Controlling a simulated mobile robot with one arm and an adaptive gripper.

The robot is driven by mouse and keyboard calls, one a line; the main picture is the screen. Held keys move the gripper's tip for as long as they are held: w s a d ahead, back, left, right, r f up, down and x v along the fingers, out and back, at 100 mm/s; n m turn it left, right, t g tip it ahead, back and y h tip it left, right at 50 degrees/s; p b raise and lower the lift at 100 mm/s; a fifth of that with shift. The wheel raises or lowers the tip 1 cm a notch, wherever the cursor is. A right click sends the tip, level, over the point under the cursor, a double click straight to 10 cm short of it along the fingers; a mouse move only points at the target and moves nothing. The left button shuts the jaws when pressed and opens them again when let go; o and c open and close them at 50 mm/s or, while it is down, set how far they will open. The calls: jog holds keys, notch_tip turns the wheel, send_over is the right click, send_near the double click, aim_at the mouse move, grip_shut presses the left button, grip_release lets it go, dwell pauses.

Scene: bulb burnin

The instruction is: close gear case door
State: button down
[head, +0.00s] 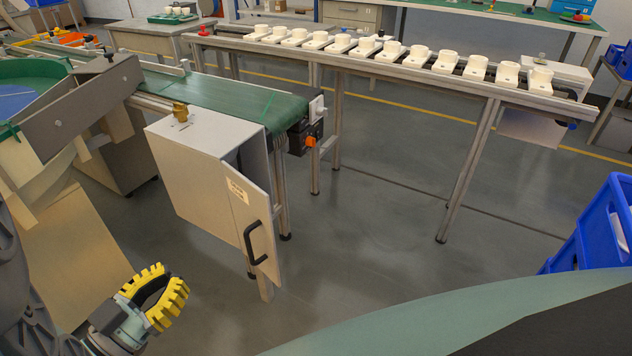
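The gear case (187,168) is a light grey box at the side of the green conveyor's end. Its door (249,214) has a black bar handle (254,243) and a small label (238,192). The door stands partly open, swung out toward the front right, with a dark gap between it and the box. My gripper (170,291) has yellow toothed fingers and is at the lower left, in front of and below the case, apart from the door and handle. Its fingers are spread, with nothing visible between them.
The green conveyor belt (215,92) runs above the case, on metal legs. A raised rail rack (400,62) carries several white holders behind. A blue crate (597,228) stands at the right. Grey floor (390,235) is clear right of the door.

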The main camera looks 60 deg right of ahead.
jog(key=y+b, duration=0.1)
jog(key=b, duration=0.3)
send_near(264, 237)
jog(key=shift+g, duration=0.3)
jog(key=d+b, duration=0.3)
jog(key=d, duration=0.1)
jog(key=shift+w+d, duration=0.2)
jog(key=shift+d, duration=0.05)
jog(key=shift+r+n, duration=0.1)
jog(key=shift+n, duration=0.2)
